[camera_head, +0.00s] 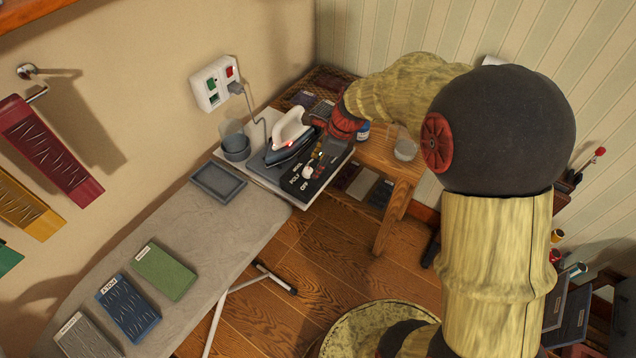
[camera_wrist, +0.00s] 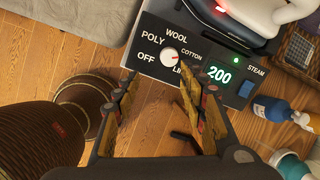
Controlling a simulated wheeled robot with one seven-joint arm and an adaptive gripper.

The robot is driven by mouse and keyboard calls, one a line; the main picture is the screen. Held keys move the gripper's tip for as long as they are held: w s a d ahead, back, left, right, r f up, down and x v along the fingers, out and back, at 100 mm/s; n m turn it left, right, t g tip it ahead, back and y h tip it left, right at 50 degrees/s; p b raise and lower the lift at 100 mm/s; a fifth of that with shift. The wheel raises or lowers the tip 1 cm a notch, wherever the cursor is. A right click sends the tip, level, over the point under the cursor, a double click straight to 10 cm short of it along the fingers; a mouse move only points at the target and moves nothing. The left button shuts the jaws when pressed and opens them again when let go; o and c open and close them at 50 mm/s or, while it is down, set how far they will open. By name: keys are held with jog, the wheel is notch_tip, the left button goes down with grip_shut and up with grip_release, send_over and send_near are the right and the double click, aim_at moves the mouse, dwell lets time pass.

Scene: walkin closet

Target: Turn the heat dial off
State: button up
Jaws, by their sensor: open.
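The heat dial is a white round knob (camera_wrist: 168,57) on a dark panel (camera_wrist: 148,66), which also shows in the head view (camera_head: 321,178). In the wrist view, labels OFF, POLY, WOOL, COTTON and a partly hidden "LI…" surround it. A small red mark is on the knob's right side, near COTTON; its exact setting is hard to tell. A green display (camera_wrist: 219,75) reads 200. My gripper (camera_wrist: 160,78) is open, its fingertips to either side just below the knob in the picture. No contact with the knob is visible. The gripper is also above the panel in the head view (camera_head: 319,152).
An iron (camera_head: 288,136) stands beside the panel, its cord running to a wall outlet (camera_head: 213,84). A grey cup (camera_head: 236,148) and an empty tray (camera_head: 218,182) are left of it. A blue bottle (camera_wrist: 270,108) stands right of the panel in the wrist view.

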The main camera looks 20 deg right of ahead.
aim_at(308, 170)
jog(key=w+f+m, duration=0.1)
jog(key=f, duration=0.1)
jog(key=w+a+f+m+b, duration=0.1)
jog(key=f+m, duration=0.1)
jog(key=w+f+m+b, duration=0.1)
jog(key=f+m, duration=0.1)
jog(key=shift+w+a+f+t, duration=0.1)
jog(key=shift+w+a+t, duration=0.2)
jog(key=shift+w+a, duration=0.1)
jog(key=shift+c, duration=0.9)
jog(key=shift+d, duration=0.1)
grip_shut()
